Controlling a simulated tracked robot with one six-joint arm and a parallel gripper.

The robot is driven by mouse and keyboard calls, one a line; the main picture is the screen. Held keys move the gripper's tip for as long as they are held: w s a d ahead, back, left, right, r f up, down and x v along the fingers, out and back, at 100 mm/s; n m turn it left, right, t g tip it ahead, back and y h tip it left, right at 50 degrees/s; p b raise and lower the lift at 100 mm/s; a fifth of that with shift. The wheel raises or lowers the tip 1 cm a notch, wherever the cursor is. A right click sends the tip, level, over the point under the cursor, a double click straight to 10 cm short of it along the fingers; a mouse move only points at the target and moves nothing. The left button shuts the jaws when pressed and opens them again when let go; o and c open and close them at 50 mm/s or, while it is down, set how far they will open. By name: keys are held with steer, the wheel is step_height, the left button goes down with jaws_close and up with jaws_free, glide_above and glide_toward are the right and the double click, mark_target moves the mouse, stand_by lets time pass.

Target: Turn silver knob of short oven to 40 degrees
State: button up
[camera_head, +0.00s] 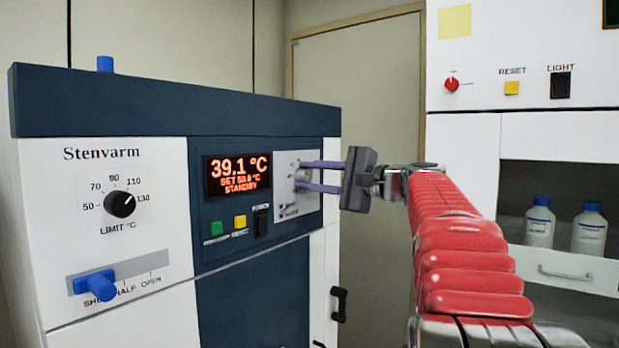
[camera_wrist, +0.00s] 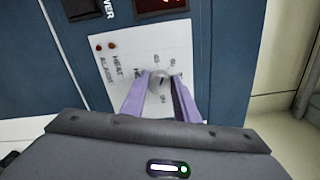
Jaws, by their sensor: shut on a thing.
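The short oven (camera_head: 262,150), marked Stenvarm, has a dark blue front panel. Its small silver knob (camera_wrist: 158,82) sits on a pale plate (camera_wrist: 115,65) with printed numbers around it, too small to read fully. My gripper (camera_wrist: 161,77) has its two purple fingers on either side of the knob, shut on it. The display (camera_head: 237,173) shows 39.1 °C, with a blurred set line, perhaps 50.0 °C, and STANDBY.
A black LIMIT dial (camera_head: 120,204) and a blue slide handle (camera_head: 97,284) are on the oven's left side. Green (camera_head: 216,228) and yellow (camera_head: 240,222) buttons and a black power switch (camera_head: 261,223) sit near the plate. A white cabinet with bottles (camera_head: 540,222) stands right.

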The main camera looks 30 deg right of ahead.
steer(key=n, duration=0.5)
steer(key=shift+f, duration=0.4)
steer(key=shift+n, duration=0.3)
steer(key=o, duration=1.1)
steer(key=shift+r, duration=0.15)
steer(key=shift+c, duration=0.2)
steer(key=v, duration=1.4)
steer(key=shift+w, duration=0.1)
